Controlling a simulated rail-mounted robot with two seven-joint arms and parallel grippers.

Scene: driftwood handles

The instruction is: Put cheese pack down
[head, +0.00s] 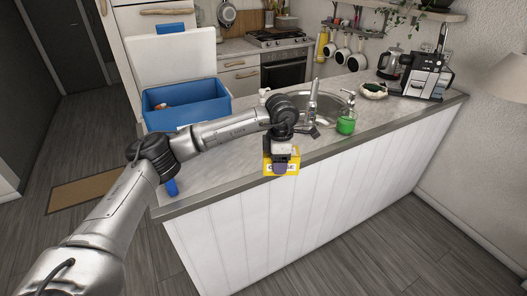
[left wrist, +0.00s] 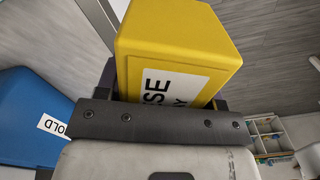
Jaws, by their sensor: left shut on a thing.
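The cheese pack (head: 289,166) is a yellow block with a white label, at the front edge of the grey counter (head: 225,165) in the head view. It fills the upper middle of the left wrist view (left wrist: 175,45), with black lettering partly hidden by the gripper. My left gripper (head: 281,157) is shut on the cheese pack. I cannot tell whether the pack touches the counter. My right gripper is not in view.
A blue cooler (head: 187,104) with its lid open stands at the counter's left. A green soap bottle (head: 346,122), sink (head: 322,102), bowl (head: 374,91) and coffee machine (head: 427,76) are to the right. Some counter left of the pack is clear.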

